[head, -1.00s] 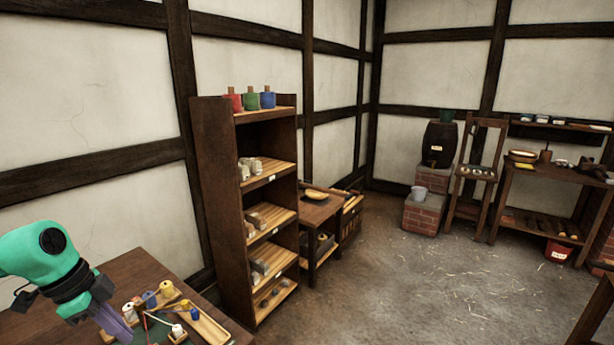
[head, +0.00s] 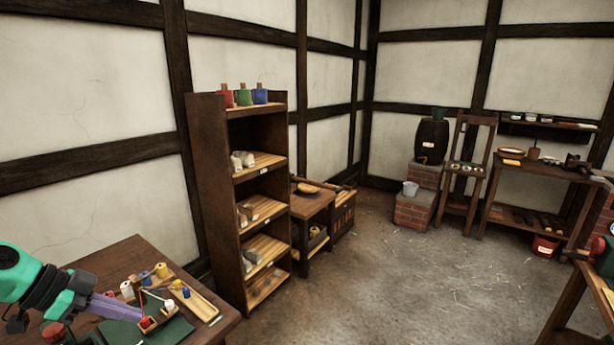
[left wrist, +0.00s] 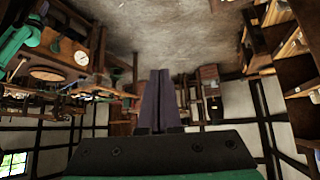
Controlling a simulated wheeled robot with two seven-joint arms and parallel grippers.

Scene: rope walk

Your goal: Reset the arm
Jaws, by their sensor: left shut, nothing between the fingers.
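My left gripper (head: 140,316) is at the lower left of the head view, over the workbench (head: 112,260). Its purple fingers are together and empty, pointing right beside a small red-and-white item rack (head: 160,318). In the left wrist view the same fingers (left wrist: 160,76) are closed with nothing between them.
The bench holds thread spools (head: 161,270), a wooden tray (head: 200,304) and a green mat (head: 120,334). A tall shelf (head: 215,190) stands just behind it. Open floor (head: 400,280) lies to the right. A wooden table edge (head: 562,310) is at the lower right.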

